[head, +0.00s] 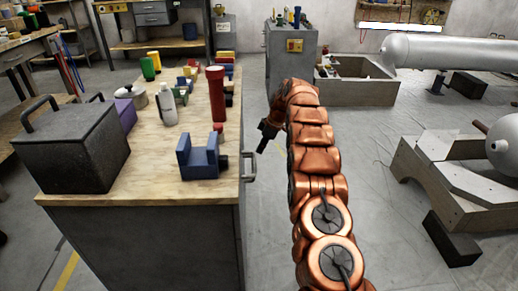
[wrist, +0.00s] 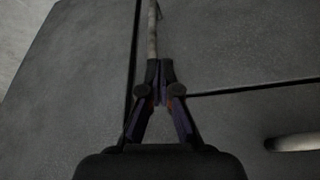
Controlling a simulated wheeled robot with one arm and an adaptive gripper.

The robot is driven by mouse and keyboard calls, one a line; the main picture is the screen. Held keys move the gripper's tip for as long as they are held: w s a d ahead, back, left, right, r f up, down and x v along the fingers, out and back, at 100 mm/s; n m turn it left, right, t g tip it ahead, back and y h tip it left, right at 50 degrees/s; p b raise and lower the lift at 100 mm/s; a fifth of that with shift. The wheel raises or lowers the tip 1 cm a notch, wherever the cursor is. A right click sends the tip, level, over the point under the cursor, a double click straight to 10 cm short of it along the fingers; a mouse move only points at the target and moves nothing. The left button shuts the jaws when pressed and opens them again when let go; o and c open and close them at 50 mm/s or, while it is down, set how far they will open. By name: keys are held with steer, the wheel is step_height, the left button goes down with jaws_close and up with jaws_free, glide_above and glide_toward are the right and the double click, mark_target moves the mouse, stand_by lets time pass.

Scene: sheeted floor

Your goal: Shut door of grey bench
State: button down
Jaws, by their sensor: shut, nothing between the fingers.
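The grey bench (head: 150,240) stands at the left of the head view, with a pale wooden top. A metal handle (head: 249,167) sticks out from its right side. My gripper (head: 262,150) is just right of the bench edge, near that handle. In the wrist view my gripper (wrist: 160,72) is shut and empty, in front of grey panels (wrist: 80,75). A dark upright gap runs beside the fingers, and a pale bar lies just beyond the tips. Another handle (wrist: 295,142) shows at the lower right. How far the door stands open is unclear.
A black box (head: 80,145), a blue block (head: 198,158) and a red torch (head: 216,93) are on the bench top. A grey cabinet (head: 291,60) and a low concrete-coloured box (head: 355,88) stand behind.

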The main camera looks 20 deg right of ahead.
steer(key=s+d+r+p, duration=0.2)
steer(key=d+r+p, duration=0.2)
steer(key=r, duration=0.5)
steer(key=shift+d+r, duration=0.15)
steer(key=shift+d, duration=1.15)
